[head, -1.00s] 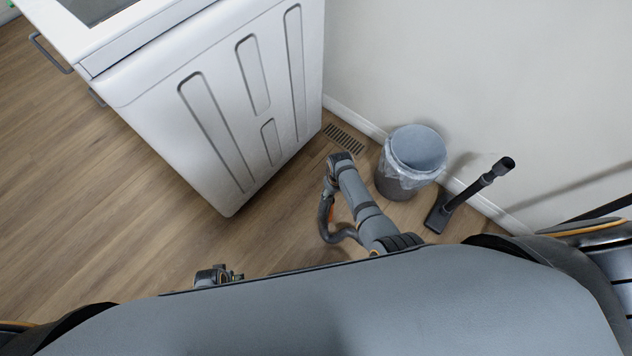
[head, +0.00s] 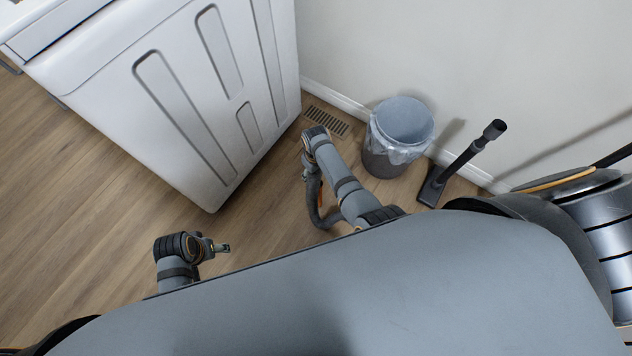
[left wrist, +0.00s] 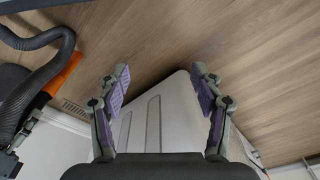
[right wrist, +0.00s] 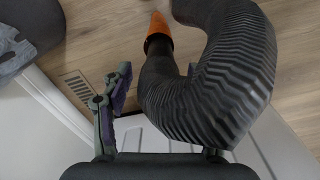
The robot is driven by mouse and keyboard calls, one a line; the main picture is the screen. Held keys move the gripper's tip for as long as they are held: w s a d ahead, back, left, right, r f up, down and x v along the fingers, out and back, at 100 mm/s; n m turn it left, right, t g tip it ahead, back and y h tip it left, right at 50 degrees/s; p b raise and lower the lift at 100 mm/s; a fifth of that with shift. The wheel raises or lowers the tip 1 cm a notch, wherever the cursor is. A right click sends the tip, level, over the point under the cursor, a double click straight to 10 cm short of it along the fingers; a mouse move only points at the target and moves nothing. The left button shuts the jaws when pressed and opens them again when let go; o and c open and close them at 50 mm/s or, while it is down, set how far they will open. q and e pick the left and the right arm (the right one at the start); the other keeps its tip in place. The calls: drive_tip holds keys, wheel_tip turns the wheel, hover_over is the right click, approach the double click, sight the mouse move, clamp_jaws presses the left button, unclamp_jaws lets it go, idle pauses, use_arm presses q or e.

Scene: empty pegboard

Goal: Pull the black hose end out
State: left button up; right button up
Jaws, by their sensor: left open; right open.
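A black ribbed hose (right wrist: 222,75) fills much of the right wrist view, curving down from the top, with an orange collar (right wrist: 158,35) on a smooth dark part. It hides the right finger of my right gripper (right wrist: 158,88), which is open; I cannot tell whether the hose is between the fingers or in front of them. In the head view the hose (head: 316,212) hangs curved beside my right arm. The left wrist view shows the hose (left wrist: 45,62) and orange collar (left wrist: 66,74) at upper left.
A white appliance (head: 150,95) stands at the left. A bin with a liner (head: 398,135) and a black floor nozzle on a tube (head: 462,162) stand by the wall. A floor vent (head: 328,121) lies near the skirting. Wood floor (head: 75,205) is clear at left.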

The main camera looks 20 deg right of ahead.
drive_tip(key=shift+f+b, duration=0.55)
drive_tip(key=shift+f, duration=0.15)
wheel_tip(320, 180, down, 5)
drive_tip(key=b, duration=0.5)
drive_tip(key=shift+r, duration=0.15)
drive_tip(key=shift+b, duration=0.35)
use_arm(q)
drive_tip(key=d+t, duration=0.1)
drive_tip(key=d+f+t+h, duration=0.1)
drive_tip(key=w+d+t, duration=0.1)
drive_tip(key=shift+d+f, duration=0.2)
drive_tip(key=shift+d, duration=0.05)
